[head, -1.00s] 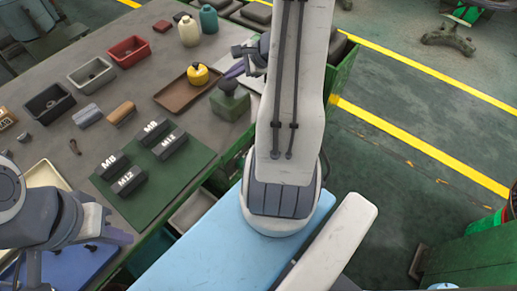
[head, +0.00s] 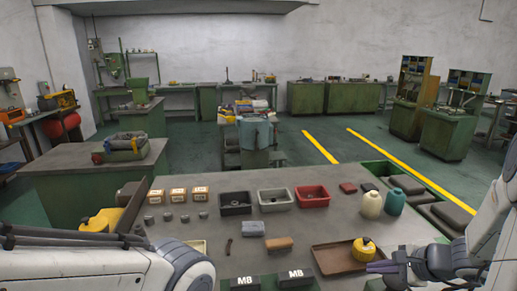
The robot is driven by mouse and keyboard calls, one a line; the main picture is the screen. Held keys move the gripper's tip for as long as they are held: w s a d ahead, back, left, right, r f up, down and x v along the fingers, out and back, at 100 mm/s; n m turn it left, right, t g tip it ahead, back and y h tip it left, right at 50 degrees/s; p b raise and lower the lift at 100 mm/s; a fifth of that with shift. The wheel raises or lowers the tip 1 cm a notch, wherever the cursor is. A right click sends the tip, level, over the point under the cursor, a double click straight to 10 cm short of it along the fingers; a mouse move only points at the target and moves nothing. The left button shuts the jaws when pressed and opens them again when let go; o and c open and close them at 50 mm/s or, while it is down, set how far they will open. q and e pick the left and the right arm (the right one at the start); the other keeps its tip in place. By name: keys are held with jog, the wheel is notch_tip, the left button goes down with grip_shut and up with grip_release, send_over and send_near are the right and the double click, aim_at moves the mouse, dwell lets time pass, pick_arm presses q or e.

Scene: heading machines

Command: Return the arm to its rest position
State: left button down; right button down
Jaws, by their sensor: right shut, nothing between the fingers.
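My right arm (head: 487,250) comes in at the right edge. Its dark gripper (head: 378,267) is shut and empty, with its fingertips pointing left. In the picture the fingertips lie just below a yellow round container (head: 363,250) with a dark top, which is on a brown tray (head: 331,258). I cannot tell how far apart they are in depth. My left arm (head: 110,266) crosses the lower left corner as white links; its gripper is outside the picture.
The grey workbench (head: 290,228) holds black, grey and red bins (head: 308,196), small labelled boxes (head: 200,193), a cream bottle (head: 371,205) and a teal bottle (head: 394,202). Black M8 blocks (head: 296,278) lie at the front. Green floor (head: 310,150) opens behind the bench.

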jog(key=s+a+r+n+g+y, duration=0.15)
jog(key=s+a+n+g, duration=0.35)
jog(key=a, duration=0.6)
jog(key=s+a+r+n+g, duration=0.1)
jog(key=s+a+r+n, duration=0.1)
jog(key=a+n, duration=0.75)
jog(key=s+a+r+n+g+h, duration=0.1)
jog(key=s+a+n+h, duration=0.4)
jog(key=s+n, duration=0.8)
jog(key=shift+s+a+r+g, duration=0.15)
jog(key=shift+s+a+g, duration=0.3)
jog(key=shift+a, duration=0.65)
jog(key=shift+s, duration=0.1)
